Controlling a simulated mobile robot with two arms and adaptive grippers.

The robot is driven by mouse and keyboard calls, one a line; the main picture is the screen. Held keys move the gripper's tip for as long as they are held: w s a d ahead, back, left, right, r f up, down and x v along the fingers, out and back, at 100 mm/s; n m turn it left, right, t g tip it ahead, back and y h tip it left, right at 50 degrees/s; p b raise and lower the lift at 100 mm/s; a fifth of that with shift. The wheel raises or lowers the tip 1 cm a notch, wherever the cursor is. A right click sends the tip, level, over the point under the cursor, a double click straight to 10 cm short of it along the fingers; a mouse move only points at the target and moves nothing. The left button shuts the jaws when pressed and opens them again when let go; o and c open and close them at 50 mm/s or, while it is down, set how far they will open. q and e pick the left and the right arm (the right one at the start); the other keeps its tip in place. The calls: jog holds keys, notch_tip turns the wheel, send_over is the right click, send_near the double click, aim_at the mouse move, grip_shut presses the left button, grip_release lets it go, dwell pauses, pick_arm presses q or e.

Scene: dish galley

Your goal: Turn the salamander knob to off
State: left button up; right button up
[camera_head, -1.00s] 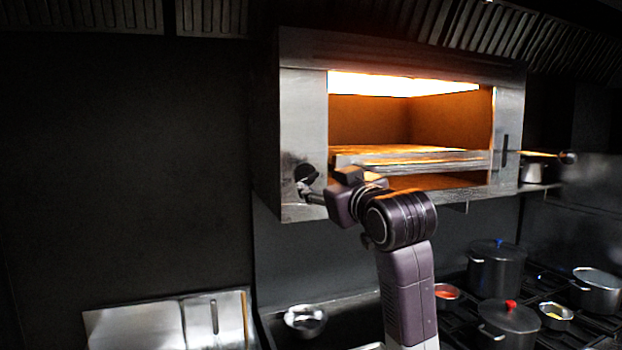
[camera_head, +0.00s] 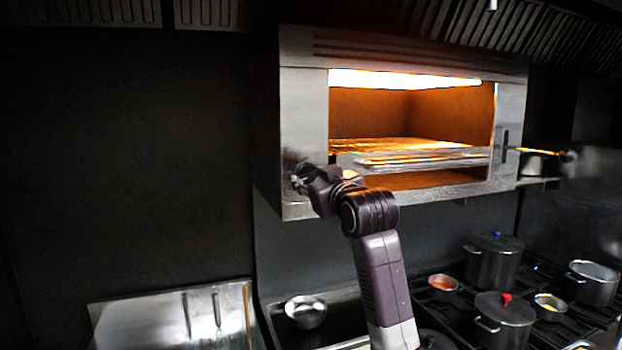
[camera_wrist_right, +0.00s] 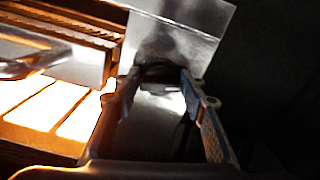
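The salamander (camera_head: 304,120) is a steel wall unit with a glowing opening. Its dark round knob (camera_wrist_right: 159,72) shows in the right wrist view on the steel front panel. My right gripper (camera_wrist_right: 160,82) has its two fingers apart, one on each side of the knob. Whether the fingertips touch the knob I cannot tell. In the head view my right gripper (camera_head: 299,180) is at the lower left of the salamander front and hides most of the knob. My left gripper is not in view.
The glowing rack (camera_head: 420,158) juts out just right of my right wrist. Pots (camera_head: 495,262) stand on the stove at the lower right. A metal bowl (camera_head: 306,311) sits below the salamander. A pan (camera_head: 537,163) is on a shelf at the right.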

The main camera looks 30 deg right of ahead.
jog(key=c, duration=0.6)
jog(key=shift+m, duration=0.4)
jog(key=m, duration=0.3)
jog(key=shift+a+m, duration=0.1)
jog(key=shift+m, duration=0.3)
jog(key=m, duration=0.5)
jog(key=shift+a+m, duration=0.1)
jog(key=shift+m, duration=0.2)
jog(key=m, duration=0.5)
jog(key=shift+r, duration=0.1)
jog(key=m, duration=0.5)
jog(key=shift+m, duration=0.5)
